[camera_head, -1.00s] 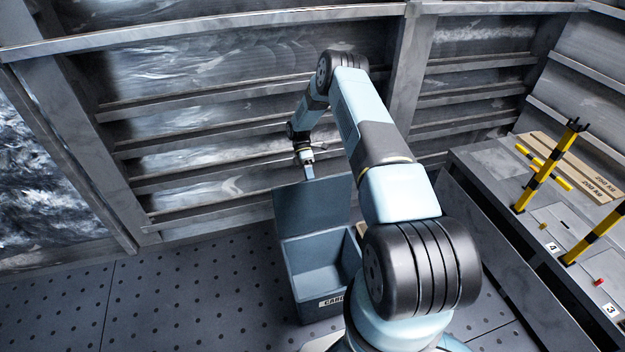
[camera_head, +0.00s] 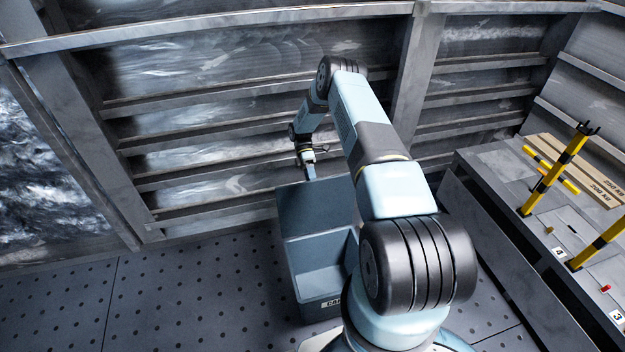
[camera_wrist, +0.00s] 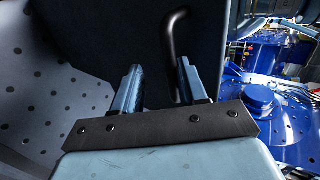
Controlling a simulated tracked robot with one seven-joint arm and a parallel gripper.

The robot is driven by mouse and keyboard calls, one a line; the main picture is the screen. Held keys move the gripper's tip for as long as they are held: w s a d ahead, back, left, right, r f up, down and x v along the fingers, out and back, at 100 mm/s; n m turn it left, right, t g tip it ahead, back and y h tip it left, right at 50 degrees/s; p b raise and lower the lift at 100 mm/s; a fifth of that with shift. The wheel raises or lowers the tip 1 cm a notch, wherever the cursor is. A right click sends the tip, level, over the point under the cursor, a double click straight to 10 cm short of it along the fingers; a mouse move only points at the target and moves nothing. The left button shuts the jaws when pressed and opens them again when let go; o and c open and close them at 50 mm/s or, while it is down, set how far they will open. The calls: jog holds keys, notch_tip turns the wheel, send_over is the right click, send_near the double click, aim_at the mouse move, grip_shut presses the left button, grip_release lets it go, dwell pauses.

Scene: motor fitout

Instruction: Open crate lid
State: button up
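The blue-grey crate (camera_head: 320,309) stands on the floor with its inside open to view and looking empty. Its lid (camera_head: 317,208) is swung up and stands roughly upright at the crate's back side. My gripper (camera_head: 311,174) is at the lid's top edge. In the wrist view, the two fingers of my gripper (camera_wrist: 157,88) are apart. A dark bent handle (camera_wrist: 171,45) shows by the inner side of the right finger, against the dark lid panel (camera_wrist: 115,35). I cannot tell whether the finger touches it.
A grey bench (camera_head: 490,163) on the right carries yellow-black posts (camera_head: 556,170) and wooden planks marked 250 KG (camera_head: 592,180). A ribbed metal wall (camera_head: 215,150) runs close behind the lid. Perforated floor (camera_head: 190,300) left of the crate is clear.

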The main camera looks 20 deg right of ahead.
jog(key=shift+d, duration=0.3)
jog(key=shift+r, duration=0.1)
jog(key=s+r, duration=0.1)
jog(key=r, duration=0.2)
jog(key=s+r, duration=0.2)
jog(key=r, duration=0.1)
jog(key=s+r, duration=0.2)
jog(key=r, duration=0.1)
jog(key=shift+a, duration=0.2)
jog(key=s+r, duration=0.3)
jog(key=s, duration=0.6)
jog(key=shift+a+r, duration=0.4)
jog(key=shift+w, duration=0.1)
